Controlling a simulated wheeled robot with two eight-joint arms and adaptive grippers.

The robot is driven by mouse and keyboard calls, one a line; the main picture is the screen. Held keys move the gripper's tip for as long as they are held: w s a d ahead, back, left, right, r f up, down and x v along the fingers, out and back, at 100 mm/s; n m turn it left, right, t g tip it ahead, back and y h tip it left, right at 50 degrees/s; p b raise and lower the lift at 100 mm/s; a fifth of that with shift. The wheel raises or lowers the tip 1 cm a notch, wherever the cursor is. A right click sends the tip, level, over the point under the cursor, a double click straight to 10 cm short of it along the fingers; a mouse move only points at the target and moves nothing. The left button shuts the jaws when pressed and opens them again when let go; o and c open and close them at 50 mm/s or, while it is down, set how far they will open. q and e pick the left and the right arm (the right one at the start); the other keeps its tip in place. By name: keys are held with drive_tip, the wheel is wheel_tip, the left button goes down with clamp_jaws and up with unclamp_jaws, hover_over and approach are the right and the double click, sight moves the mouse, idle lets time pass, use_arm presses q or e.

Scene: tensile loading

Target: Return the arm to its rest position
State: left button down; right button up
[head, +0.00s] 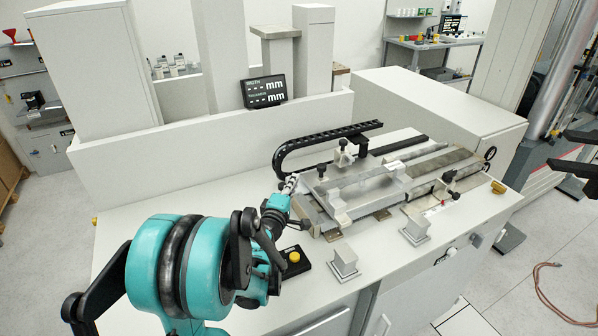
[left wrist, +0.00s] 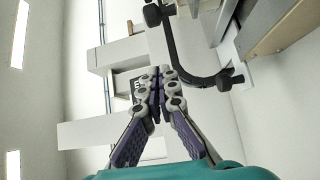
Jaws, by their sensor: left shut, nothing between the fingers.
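My left arm comes in from the bottom left of the head view, teal and black. My left gripper (head: 289,184) is at its far end, small in the picture, over the white bench top (head: 180,190) at the left edge of the metal test fixture (head: 385,185). In the left wrist view the gripper (left wrist: 157,75) is shut, its two fingers together with nothing between them. Whether it touches the fixture cannot be told from these views.
A black cable chain (head: 325,142) curves behind the fixture. A black display reading mm (head: 264,92) stands on the back ledge. A black box with a yellow button (head: 294,259) and two grey blocks (head: 344,261) (head: 416,228) sit at the front. The bench's left part is clear.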

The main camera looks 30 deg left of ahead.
use_arm(q)
drive_tip(key=shift+s+f, duration=0.1)
drive_tip(key=shift+s, duration=0.6)
drive_tip(key=shift+d, duration=0.1)
